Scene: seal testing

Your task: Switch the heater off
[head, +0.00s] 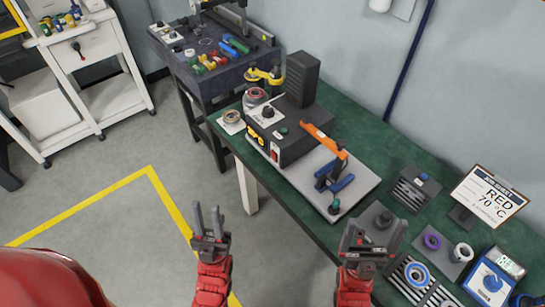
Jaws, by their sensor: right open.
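A black box unit (287,138) stands on the green bench, with a dark knob on its top and a red switch (274,152) on its front face. It looks like the heater, but no label on it is readable. The switch is too small to tell its position. An orange-handled lever clamp (325,141) stands beside it on a grey plate. My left gripper (207,212) is open and empty, in front of the bench and below the box in the picture. My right gripper (375,229) is open and empty near the bench's front edge, apart from the box.
A sign (488,196) reads "RED 70 °C". A blue device with a dial (491,281), a purple ring (432,241) and a slotted block (414,188) stand at the right. A dark side table (186,62) holds colored parts.

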